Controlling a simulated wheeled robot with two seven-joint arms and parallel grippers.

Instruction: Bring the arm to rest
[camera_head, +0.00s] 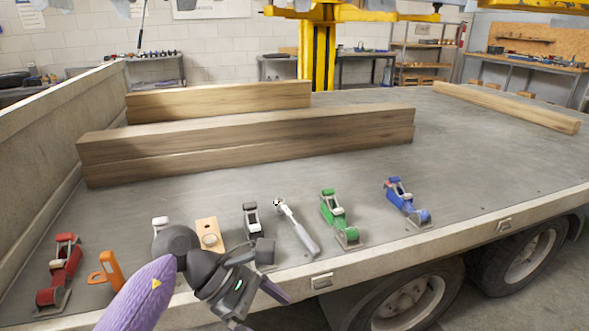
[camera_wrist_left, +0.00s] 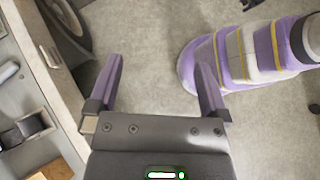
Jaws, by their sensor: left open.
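My left arm comes in at the bottom of the head view with a purple forearm. Its gripper (camera_head: 260,306) hangs in front of the trailer's near edge, close to the side rail. In the left wrist view the two purple fingers of the gripper (camera_wrist_left: 160,82) stand wide apart, with only grey floor between them. It holds nothing. My right gripper is in neither view.
The trailer bed (camera_head: 480,160) carries a red ratchet (camera_head: 62,270), an orange tool (camera_head: 108,272), a wooden block (camera_head: 207,234), a black ratchet (camera_head: 252,222), a socket wrench (camera_head: 298,228), a green ratchet (camera_head: 335,215), a blue ratchet (camera_head: 405,200) and long timber beams (camera_head: 250,140).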

